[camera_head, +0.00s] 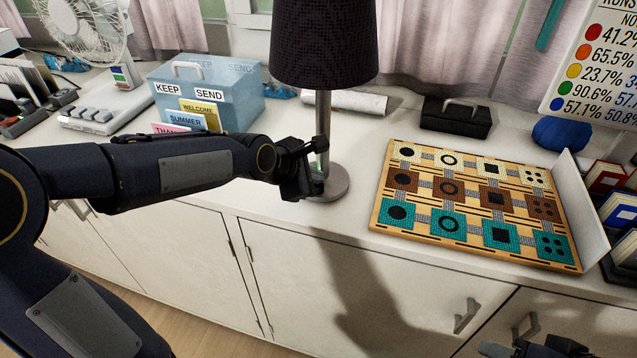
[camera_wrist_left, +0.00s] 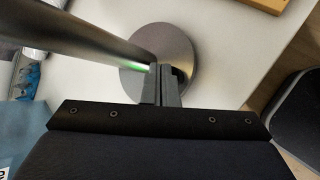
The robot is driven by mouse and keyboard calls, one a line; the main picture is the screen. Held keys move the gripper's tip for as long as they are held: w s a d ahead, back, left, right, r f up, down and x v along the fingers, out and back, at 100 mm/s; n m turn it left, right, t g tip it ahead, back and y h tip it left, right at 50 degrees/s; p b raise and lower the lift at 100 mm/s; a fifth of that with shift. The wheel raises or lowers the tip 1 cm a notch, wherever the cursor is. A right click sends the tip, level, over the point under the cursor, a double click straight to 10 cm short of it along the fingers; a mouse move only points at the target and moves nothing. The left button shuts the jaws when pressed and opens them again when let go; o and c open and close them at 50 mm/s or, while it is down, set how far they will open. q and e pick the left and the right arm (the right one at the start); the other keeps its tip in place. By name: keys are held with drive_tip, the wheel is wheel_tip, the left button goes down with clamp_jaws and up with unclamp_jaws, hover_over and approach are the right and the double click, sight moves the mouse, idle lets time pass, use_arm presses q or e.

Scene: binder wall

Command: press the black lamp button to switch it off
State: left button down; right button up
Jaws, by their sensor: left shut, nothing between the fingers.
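The lamp has a black shade (camera_head: 324,42), a grey metal pole (camera_head: 323,120) and a round metal base (camera_head: 333,184) on the white counter. My left gripper (camera_head: 309,178) is shut and empty, low beside the pole and over the base. In the left wrist view its closed fingers (camera_wrist_left: 164,86) point at the base (camera_wrist_left: 158,50), with the pole (camera_wrist_left: 85,38) to their left. A small green glow shows by the fingertips. A dark patch lies just right of them; I cannot tell whether it is the black button. My right gripper (camera_head: 527,345) is partly in view at the bottom right.
A blue box (camera_head: 225,92) with cards in front stands left of the lamp. A patterned board (camera_head: 463,205) lies to the right, with a black case (camera_head: 455,118) behind it. A fan (camera_head: 85,28) is at the far left. The counter's front edge is close to the lamp.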

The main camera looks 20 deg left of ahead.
use_arm(q)
drive_tip(key=shift+f, duration=0.15)
drive_tip(key=shift+r+p, duration=0.4)
drive_tip(key=shift+p, duration=0.05)
drive_tip(key=shift+r, duration=0.1)
wheel_tip(320, 180, up, 6)
drive_tip(key=p, duration=0.6)
idle(0.4)
